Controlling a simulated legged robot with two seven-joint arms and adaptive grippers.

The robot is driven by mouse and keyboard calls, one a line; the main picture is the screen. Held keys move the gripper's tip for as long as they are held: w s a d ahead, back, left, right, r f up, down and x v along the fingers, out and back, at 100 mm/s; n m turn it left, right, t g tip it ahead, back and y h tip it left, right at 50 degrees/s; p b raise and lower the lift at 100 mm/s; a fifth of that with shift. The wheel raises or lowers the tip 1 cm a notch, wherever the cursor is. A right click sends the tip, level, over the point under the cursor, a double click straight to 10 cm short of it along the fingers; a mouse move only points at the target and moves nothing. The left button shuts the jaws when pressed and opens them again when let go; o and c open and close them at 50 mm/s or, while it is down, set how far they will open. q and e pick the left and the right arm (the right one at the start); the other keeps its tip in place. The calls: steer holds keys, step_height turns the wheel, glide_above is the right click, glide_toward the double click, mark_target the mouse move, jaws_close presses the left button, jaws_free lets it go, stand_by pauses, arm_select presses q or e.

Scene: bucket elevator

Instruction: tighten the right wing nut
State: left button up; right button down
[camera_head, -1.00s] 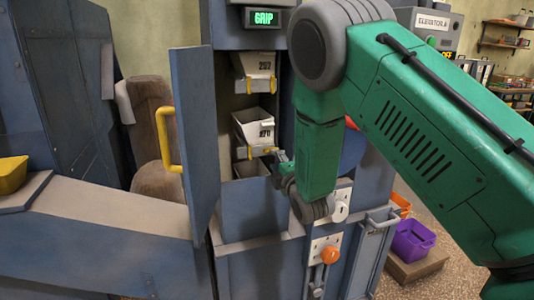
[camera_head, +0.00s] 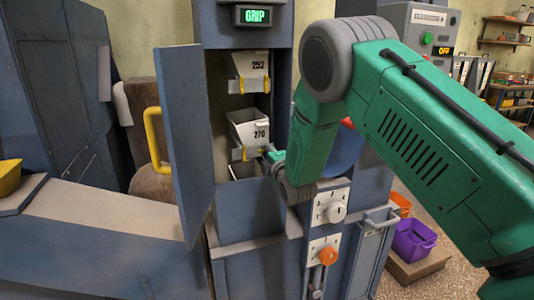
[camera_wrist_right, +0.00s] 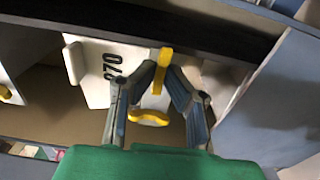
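The right wing nut is yellow and sits at the right side of the white bucket marked 270 (camera_head: 249,127). In the right wrist view the wing nut (camera_wrist_right: 163,65) is upright between my fingertips. My right gripper (camera_wrist_right: 160,72) has its two fingers leaning in on it from both sides, and it looks shut on it. In the head view my right gripper (camera_head: 270,156) is small and partly hidden by my green arm at the bucket's right edge. My left gripper is not in view.
A blue door (camera_head: 183,140) with a yellow handle (camera_head: 155,137) stands open left of the shaft. A bucket marked 252 (camera_head: 249,65) hangs above. A display (camera_head: 257,16) reads GRIP. A control panel (camera_head: 330,208) is below my arm.

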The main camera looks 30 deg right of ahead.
steer(key=shift+s+d+f, duration=0.1)
steer(key=shift+d, duration=0.45)
steer(key=shift+a, duration=0.4)
steer(key=shift+d+m, duration=0.1)
steer(key=shift+m, duration=0.3)
steer(key=m, duration=0.3)
steer(key=shift+m, duration=0.4)
steer(key=m+p, duration=0.1)
steer(key=m, duration=0.3)
steer(key=shift+m, duration=0.3)
steer(key=m, duration=0.4)
steer(key=shift+f, duration=0.1)
steer(key=m, duration=0.4)
steer(key=shift+m, duration=0.6)
